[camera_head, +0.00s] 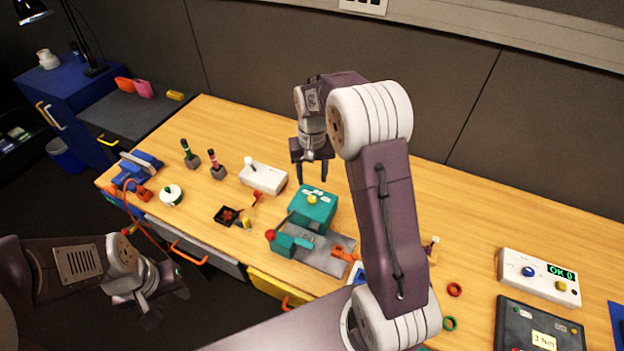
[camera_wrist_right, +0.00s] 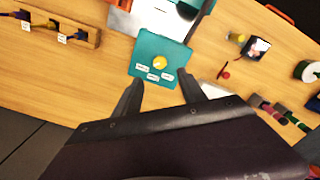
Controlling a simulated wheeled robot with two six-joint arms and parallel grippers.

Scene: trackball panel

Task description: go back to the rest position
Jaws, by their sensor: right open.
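The trackball panel is a teal box (camera_head: 312,207) with a yellow ball on its sloped top, in the middle of the wooden table. The box also shows in the right wrist view (camera_wrist_right: 150,75), just beyond my fingertips. My right gripper (camera_head: 311,172) is open and empty, fingers pointing down, above the table near the back of the box. In the right wrist view its two fingers (camera_wrist_right: 163,90) are spread with nothing between them. My left gripper (camera_head: 165,305) is low at the left, off the table's front edge over the dark floor; its jaws are too dim to read.
A white joystick box (camera_head: 263,178) stands left of the teal box. A grey plate (camera_head: 325,258) with a teal vise-like piece lies in front. A white box with a green display (camera_head: 540,277) is at the right. My right arm hides part of the table.

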